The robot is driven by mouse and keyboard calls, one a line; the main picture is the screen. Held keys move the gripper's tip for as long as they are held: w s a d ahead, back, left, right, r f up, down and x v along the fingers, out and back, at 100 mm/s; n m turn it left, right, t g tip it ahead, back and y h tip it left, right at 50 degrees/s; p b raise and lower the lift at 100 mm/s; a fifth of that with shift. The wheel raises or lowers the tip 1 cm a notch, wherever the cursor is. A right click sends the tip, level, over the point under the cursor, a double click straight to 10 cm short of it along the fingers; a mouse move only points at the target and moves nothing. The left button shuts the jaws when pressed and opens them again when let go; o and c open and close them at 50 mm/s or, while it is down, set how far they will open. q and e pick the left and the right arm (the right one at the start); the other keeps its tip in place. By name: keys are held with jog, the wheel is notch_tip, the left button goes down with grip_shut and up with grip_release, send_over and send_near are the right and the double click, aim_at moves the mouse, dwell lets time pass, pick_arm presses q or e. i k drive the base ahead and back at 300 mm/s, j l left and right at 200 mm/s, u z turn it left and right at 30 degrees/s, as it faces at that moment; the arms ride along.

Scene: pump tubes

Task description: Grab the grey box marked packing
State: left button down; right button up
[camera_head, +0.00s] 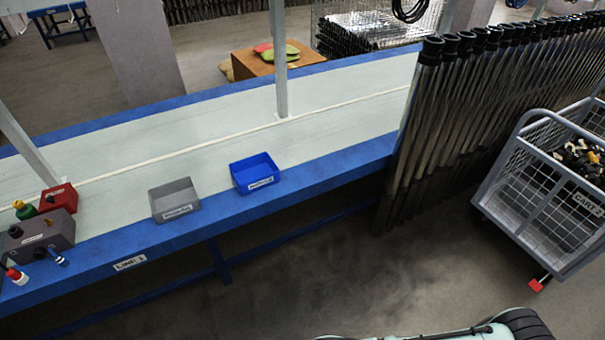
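A small open grey box (174,200) stands upright near the front edge of the long table, at the left of the head view. It has a white label on its front, too small to read surely. It looks empty. A similar open blue box (255,173) with a white label stands just to its right, with a gap between them. Neither of my grippers is in view. Only a pale and black part, which looks like mine, shows at the bottom right edge, far from the boxes.
The table (350,113) has a blue rim and a "LINE 1" label. A grey device (38,234) and a red box (58,197) stand left of the grey box. Tall dark tubes (430,130) and a wire cart (545,185) stand at right. Floor before the table is clear.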

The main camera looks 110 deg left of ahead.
aim_at(179, 198)
jog(key=u, duration=4.8)
